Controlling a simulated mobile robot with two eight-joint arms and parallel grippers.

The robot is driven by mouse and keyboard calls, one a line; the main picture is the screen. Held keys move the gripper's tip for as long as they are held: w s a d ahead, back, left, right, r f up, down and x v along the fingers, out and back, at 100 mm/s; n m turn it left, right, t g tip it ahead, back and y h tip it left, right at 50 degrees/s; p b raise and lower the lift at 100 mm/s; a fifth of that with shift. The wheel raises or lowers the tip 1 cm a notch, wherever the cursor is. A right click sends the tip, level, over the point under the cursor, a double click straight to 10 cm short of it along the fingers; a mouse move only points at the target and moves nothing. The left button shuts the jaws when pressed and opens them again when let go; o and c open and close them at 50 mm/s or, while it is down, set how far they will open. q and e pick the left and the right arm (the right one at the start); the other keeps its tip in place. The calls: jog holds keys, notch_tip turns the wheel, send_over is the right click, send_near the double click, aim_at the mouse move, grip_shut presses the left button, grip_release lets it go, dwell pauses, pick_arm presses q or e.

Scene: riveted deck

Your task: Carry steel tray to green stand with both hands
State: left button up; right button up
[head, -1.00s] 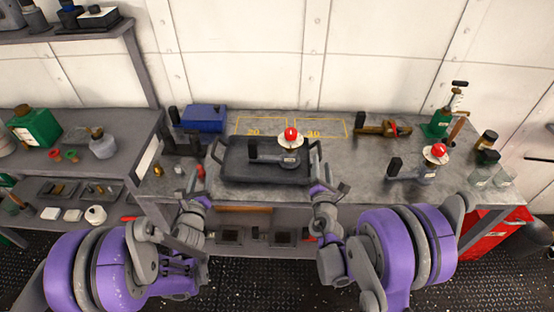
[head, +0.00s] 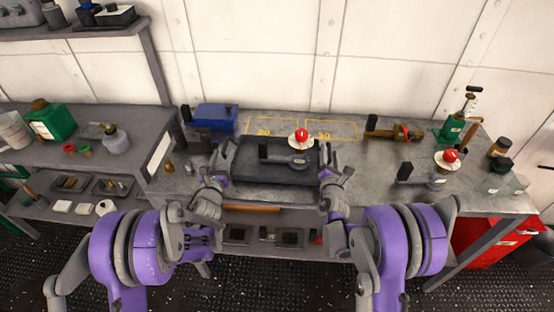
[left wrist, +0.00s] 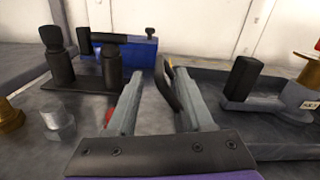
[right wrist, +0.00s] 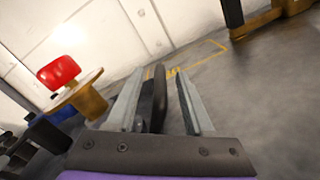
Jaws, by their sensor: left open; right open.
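The steel tray (head: 262,172), dark with raised handles at its left and right ends, lies on the workbench. It carries a grey tool with a black upright grip and a red-topped round piece (head: 301,138). My left gripper (head: 220,164) is open at the tray's left end; in the left wrist view the black handle (left wrist: 176,92) stands between its fingers (left wrist: 160,100). My right gripper (head: 328,168) is open at the right end, with the handle (right wrist: 155,100) between its fingers (right wrist: 160,100). I cannot pick out a green stand for certain.
A blue box (head: 215,117) stands behind left of the tray. Yellow outlined areas (head: 335,125) mark the bench behind it. To the right are a brass tool (head: 398,132), a second red-topped tool (head: 448,157), a green device (head: 452,129) and clear beakers (head: 492,185).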

aim_at(224, 147)
pick_arm(q)
jog(key=shift+w+d, duration=0.15)
jog(key=shift+w, duration=1.5)
pick_arm(e)
jog(key=shift+w+d, duration=0.15)
jog(key=shift+w, duration=0.65)
jog(key=shift+w+d, duration=0.1)
jog(key=shift+w, duration=0.7)
pick_arm(q)
grip_shut()
pick_arm(e)
grip_shut()
pick_arm(q)
jog(key=shift+a, duration=0.2)
pick_arm(e)
jog(key=shift+d, duration=0.15)
